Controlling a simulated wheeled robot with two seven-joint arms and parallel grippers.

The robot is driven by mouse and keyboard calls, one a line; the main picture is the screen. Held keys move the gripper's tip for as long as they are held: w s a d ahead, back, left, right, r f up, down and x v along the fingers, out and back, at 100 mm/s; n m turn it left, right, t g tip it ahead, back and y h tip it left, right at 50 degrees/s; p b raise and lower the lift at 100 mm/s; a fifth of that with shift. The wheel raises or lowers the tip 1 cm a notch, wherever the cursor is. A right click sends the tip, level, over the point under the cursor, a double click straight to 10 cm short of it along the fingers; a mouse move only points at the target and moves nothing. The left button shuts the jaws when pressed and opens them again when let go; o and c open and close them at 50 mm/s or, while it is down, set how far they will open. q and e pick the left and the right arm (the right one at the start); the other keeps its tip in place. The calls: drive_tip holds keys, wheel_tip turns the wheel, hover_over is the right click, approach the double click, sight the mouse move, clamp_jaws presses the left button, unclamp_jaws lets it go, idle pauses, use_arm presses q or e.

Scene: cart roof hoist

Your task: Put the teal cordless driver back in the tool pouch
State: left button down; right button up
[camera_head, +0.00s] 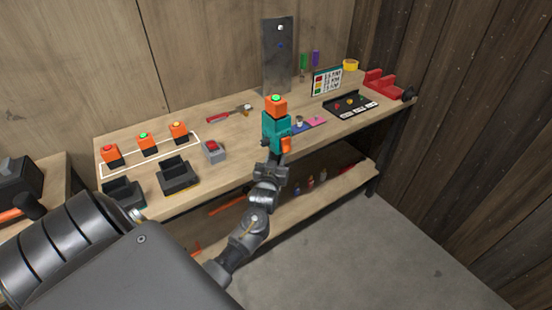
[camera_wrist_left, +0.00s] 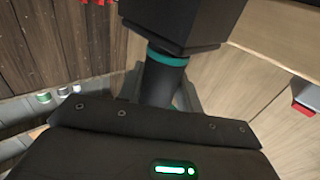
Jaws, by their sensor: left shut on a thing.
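The teal cordless driver (camera_head: 274,132) is held up in front of the workbench, with an orange block bearing a green button at its top and an orange part on its right side. My left gripper (camera_head: 271,163) is shut on it from below. In the left wrist view, a dark grip with a teal band (camera_wrist_left: 168,57) and a large black block rises between the fingers, which are mostly hidden. I cannot clearly pick out the tool pouch. My right gripper is not in view.
A metal plate (camera_head: 278,60) stands behind. The lower shelf holds small bottles (camera_head: 310,183).

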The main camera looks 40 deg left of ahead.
use_arm(q)
drive_tip(key=c, duration=0.9)
unclamp_jaws()
drive_tip(key=shift+c, duration=0.2)
drive_tip(key=shift+o, duration=0.3)
drive_tip(key=shift+s+f, duration=0.1)
drive_tip(key=shift+f, duration=0.15)
drive_tip(key=b+v, duration=0.2)
drive_tip(key=v, duration=0.8)
drive_tip(key=shift+s+d, duration=0.2)
drive_tip(key=shift+s, duration=0.15)
drive_tip(key=shift+r, duration=0.1)
